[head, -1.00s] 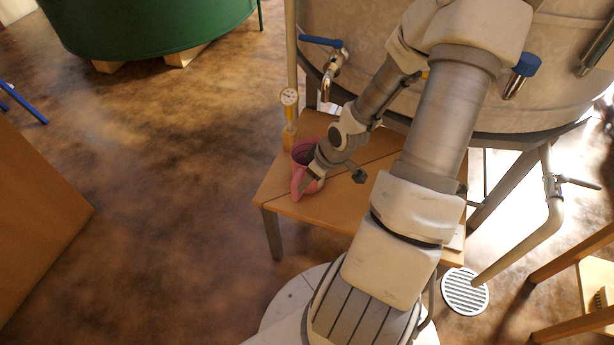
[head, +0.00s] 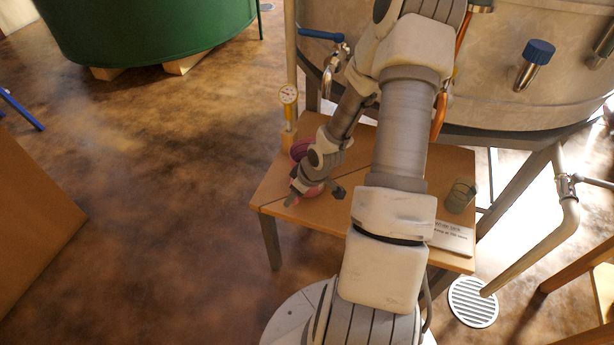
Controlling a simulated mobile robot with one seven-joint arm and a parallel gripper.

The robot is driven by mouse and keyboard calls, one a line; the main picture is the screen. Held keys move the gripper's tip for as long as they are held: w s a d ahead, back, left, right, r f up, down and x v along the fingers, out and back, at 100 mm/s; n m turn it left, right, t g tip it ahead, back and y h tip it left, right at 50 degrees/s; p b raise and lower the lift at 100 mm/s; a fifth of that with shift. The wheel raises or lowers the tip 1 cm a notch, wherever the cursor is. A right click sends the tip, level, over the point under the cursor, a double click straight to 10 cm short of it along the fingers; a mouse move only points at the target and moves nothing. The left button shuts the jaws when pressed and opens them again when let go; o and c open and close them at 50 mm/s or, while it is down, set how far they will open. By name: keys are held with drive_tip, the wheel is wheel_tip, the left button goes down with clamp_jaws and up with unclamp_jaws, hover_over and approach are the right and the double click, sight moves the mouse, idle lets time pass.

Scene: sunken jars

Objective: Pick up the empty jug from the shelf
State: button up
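The pink jug (head: 300,149) stands on the low wooden shelf (head: 272,190) below the metal tank, near the shelf's left end. My arm comes down from above and hides most of the jug. Its rim shows above my gripper, and some pink shows lower down between the fingers. My gripper (head: 315,195) is at the jug, with its two fingers spread apart, one on the left and one on the right. I cannot tell whether either finger touches the jug. The inside of the jug and its handle are hidden.
A grey-green cup (head: 460,196) and a printed card (head: 452,238) are at the shelf's right end. The tank (head: 490,100) overhangs the shelf's back.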

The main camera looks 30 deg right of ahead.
clamp_jaws()
idle(1.4)
